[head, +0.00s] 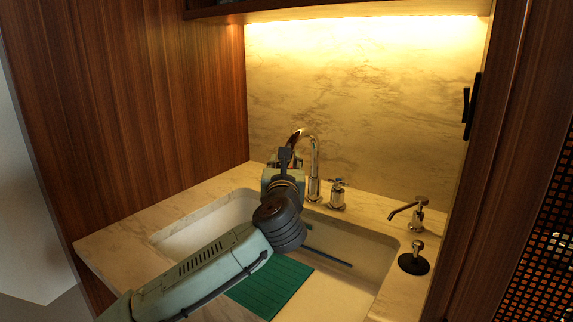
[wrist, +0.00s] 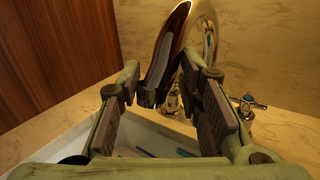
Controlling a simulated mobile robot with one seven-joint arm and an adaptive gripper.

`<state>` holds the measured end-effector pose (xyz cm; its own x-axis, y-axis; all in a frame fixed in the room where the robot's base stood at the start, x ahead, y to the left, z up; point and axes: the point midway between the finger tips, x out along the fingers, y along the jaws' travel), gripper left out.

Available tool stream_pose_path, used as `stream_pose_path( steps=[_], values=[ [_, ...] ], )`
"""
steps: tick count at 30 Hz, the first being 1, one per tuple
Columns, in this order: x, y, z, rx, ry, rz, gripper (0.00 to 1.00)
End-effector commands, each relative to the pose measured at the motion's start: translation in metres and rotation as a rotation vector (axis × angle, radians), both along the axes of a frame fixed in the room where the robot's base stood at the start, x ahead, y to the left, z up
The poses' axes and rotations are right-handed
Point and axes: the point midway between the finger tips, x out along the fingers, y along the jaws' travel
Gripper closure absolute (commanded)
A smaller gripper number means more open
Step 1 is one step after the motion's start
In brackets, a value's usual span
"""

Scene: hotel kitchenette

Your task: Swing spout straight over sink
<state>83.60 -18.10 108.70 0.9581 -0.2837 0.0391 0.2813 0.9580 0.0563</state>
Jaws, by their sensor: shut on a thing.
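The chrome gooseneck spout (head: 316,152) rises from the counter behind the sink (head: 372,250). Its arch bends to the left and toward the front in the head view. In the wrist view the spout (wrist: 165,45) comes down between the fingers of my gripper (wrist: 160,75), which is shut on its outlet end. In the head view my gripper (head: 284,160) is up at the spout's free end, and my arm covers part of the sink. The outlet's exact position over the basin is hidden.
A cross-shaped tap handle (head: 337,194) stands right of the spout. A soap dispenser (head: 416,214) and a short knob on a black disc (head: 413,264) are on the right counter. A green ribbed mat (head: 268,288) and a dark blue rod (head: 330,258) are at the sink. Wood panels (head: 150,100) flank it.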

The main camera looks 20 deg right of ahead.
Motion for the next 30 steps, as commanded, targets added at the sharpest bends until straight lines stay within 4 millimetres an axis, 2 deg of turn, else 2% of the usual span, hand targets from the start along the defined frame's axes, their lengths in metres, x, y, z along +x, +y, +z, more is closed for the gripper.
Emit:
stream_pose_path(
  steps=[1, 2, 5, 12, 16, 30],
  values=[
    [0.004, 0.01, 0.005, -0.009, -0.006, 0.024, 1.0],
    [0.004, 0.01, 0.005, -0.009, -0.006, 0.024, 0.66],
    [0.003, 0.008, 0.005, -0.008, -0.006, 0.02, 0.6],
    [0.001, 0.005, 0.003, -0.005, -0.004, 0.011, 0.6],
    [-0.009, 0.006, 0.003, -0.004, -0.006, 0.008, 0.6],
    [-0.096, 0.036, 0.001, -0.006, -0.007, 0.014, 0.6]
  ],
)
